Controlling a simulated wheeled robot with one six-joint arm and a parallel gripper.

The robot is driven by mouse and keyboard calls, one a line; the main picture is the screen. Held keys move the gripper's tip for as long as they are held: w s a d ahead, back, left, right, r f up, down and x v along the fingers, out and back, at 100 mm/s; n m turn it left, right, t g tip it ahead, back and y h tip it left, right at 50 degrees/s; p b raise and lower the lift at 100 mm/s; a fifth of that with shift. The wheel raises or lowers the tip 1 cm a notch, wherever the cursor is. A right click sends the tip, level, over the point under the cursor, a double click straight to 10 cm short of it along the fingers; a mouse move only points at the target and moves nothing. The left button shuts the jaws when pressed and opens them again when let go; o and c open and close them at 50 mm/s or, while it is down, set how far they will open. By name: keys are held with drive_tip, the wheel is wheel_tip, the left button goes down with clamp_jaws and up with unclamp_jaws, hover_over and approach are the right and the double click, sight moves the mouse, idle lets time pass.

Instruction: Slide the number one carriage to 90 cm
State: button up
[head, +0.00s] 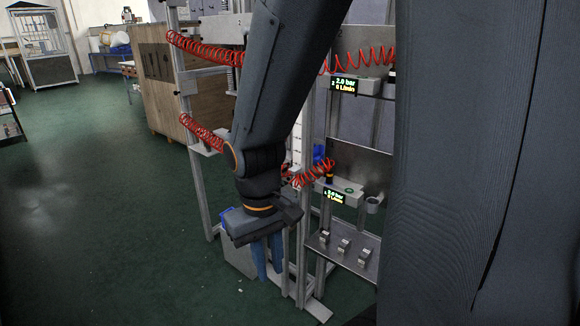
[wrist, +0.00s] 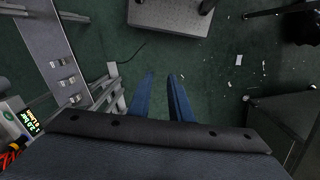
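My gripper (head: 269,273) points down in front of the aluminium frame (head: 302,245), low over the green floor. In the wrist view its two blue fingers (wrist: 161,78) stand apart with only floor between them, so it is open and empty. I cannot pick out a number one carriage or read a 90 cm mark. A blue part (head: 319,155) sits on the frame beside a red coiled hose (head: 312,173). Another blue part (head: 227,214) shows partly behind my gripper. A pale upright strip (head: 297,148) is mostly hidden by my arm.
Two displays, upper (head: 344,85) and lower (head: 333,196), read about 2.0 bar. A metal shelf (head: 366,259) carries small metal clamps (head: 343,246). A wooden cabinet (head: 172,92) stands behind the frame. In the wrist view a grey plate (wrist: 172,15) lies ahead.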

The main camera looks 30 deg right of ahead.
drive_tip(key=w+d+f+n+g+h+b, duration=0.1)
drive_tip(key=w+d+f+h+b, duration=0.1)
drive_tip(key=d+f+h+b, duration=0.3)
drive_tip(key=w+d+f+n+g+h+b, duration=0.1)
drive_tip(key=w+d+f+b, duration=0.15)
drive_tip(key=d, duration=0.55)
drive_tip(key=w+d+f+n+t+h+b, duration=0.1)
drive_tip(key=w+d+n+t+h+b, duration=0.15)
drive_tip(key=w+d+h+b, duration=0.5)
drive_tip(key=w+a+r+n+t+b, duration=0.15)
drive_tip(key=w+n+t+b, duration=0.65)
drive_tip(key=w, duration=2.1)
drive_tip(key=shift+w+d+r+m+t+h+b, duration=0.2)
drive_tip(key=shift+w+d+m+t+b, duration=0.15)
drive_tip(key=shift+w+d+m+t, duration=0.75)
drive_tip(key=shift+w+d+r+m+t+h+b, duration=0.15)
drive_tip(key=shift+w+d+m+t+b, duration=0.3)
drive_tip(key=shift+w+d+t, duration=0.95)
drive_tip(key=shift+s+a+t, duration=0.2)
drive_tip(key=shift+s+t, duration=0.05)
drive_tip(key=shift+s, duration=0.1)
clamp_jaws()
